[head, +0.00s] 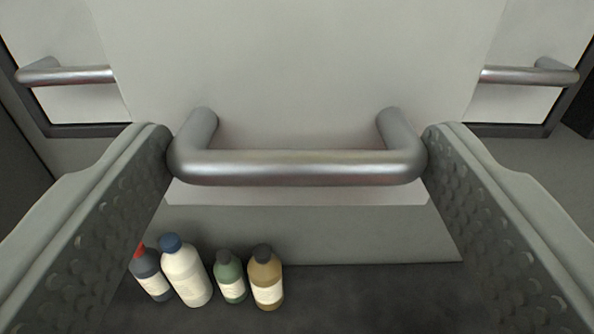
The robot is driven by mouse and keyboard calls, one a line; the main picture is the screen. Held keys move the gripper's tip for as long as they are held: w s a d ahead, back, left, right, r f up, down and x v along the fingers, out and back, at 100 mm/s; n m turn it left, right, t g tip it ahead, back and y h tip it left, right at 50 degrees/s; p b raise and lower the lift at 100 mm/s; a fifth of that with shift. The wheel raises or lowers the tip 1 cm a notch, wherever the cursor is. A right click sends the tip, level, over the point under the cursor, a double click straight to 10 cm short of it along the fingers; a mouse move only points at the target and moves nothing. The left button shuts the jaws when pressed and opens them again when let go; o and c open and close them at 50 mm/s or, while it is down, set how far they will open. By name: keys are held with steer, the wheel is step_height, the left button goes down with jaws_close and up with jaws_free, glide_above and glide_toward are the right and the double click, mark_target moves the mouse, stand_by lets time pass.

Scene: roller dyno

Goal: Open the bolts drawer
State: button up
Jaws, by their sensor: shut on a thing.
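A silver bar handle (297,167) on a plain pale drawer front (300,70) fills the middle of the head view. My gripper (298,165) has one finger at each end of this handle, pressed against its two corners, so it is shut on the handle lengthwise. The drawer front stands nearer to me than the panels beside it and covers parts of their handles, so it appears pulled out. No label shows on it, so I cannot tell from this view whether it is the bolts drawer. The drawer's inside is hidden.
Neighbouring panels carry similar handles, one at the left (68,75) and one at the right (530,75). Below, several bottles stand on a dark surface, among them a white bottle with a blue cap (187,272) and an amber bottle (266,277). The dark surface right of them is clear.

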steer(key=shift+s, duration=1.05)
steer(key=o, duration=1.4)
steer(key=shift+s, duration=0.1)
steer(key=s, duration=1.7)
steer(key=shift+s, duration=0.1)
steer(key=shift+g, duration=0.3)
steer(key=s+f, duration=0.7)
steer(key=f, duration=0.4)
steer(key=s+f, duration=0.8)
steer(key=f, duration=0.2)
steer(key=s+f, duration=0.8)
steer(key=f, duration=0.3)
steer(key=shift+s+f, duration=0.2)
steer(key=shift+f, duration=0.1)
